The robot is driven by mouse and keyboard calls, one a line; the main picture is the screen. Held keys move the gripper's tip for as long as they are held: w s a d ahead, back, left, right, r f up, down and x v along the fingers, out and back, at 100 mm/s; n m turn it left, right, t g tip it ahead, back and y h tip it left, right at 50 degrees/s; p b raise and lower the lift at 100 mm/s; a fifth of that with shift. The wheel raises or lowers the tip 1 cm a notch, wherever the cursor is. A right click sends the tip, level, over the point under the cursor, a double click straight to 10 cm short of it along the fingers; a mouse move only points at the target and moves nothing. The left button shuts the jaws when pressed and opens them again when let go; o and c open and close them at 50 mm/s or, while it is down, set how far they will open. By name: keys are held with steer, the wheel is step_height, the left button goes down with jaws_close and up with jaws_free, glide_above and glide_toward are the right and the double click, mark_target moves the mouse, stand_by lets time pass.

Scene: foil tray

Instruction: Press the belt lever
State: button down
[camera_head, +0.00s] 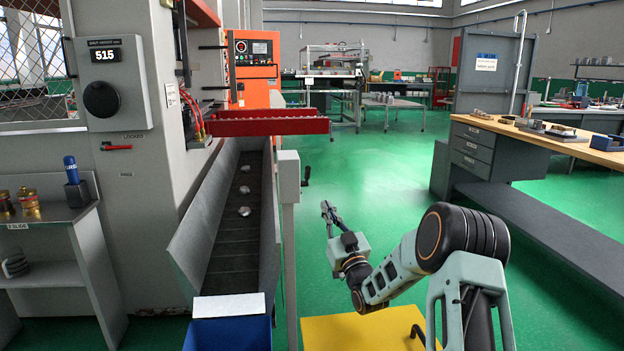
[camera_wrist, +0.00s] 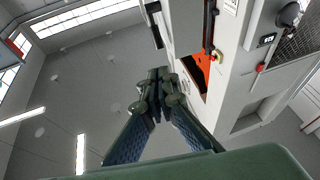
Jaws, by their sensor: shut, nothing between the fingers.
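A small black lever (camera_head: 305,176) sticks out from the right side of a grey box (camera_head: 288,176) on a post beside the belt. The sloping dark belt (camera_head: 234,240) runs between grey side walls and carries several small shiny pieces. My gripper (camera_head: 326,208) is shut and empty, pointing up, to the right of the lever and a little lower in the picture. It appears apart from the lever. In the wrist view my gripper (camera_wrist: 159,76) has its fingertips together, with the machine behind; I cannot make out the lever there.
A red ledge (camera_head: 268,123) crosses above the belt's far end. A blue bin (camera_head: 228,334) stands at its near end. A grey machine (camera_head: 130,210) with a red handle (camera_head: 116,147) is at left. A workbench (camera_head: 545,142) stands at right. Green floor between is open.

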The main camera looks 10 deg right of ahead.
mark_target(309, 170)
steer(key=b+x, duration=0.3)
steer(key=x, duration=1.1)
steer(key=shift+f, duration=0.1)
steer(key=shift+r+g+p, duration=0.35)
steer(key=shift+g+p, duration=0.05)
steer(key=shift+p, duration=0.2)
steer(key=shift+w+h, duration=0.1)
steer(key=shift+h, duration=0.2)
steer(key=shift+g+p, duration=0.3)
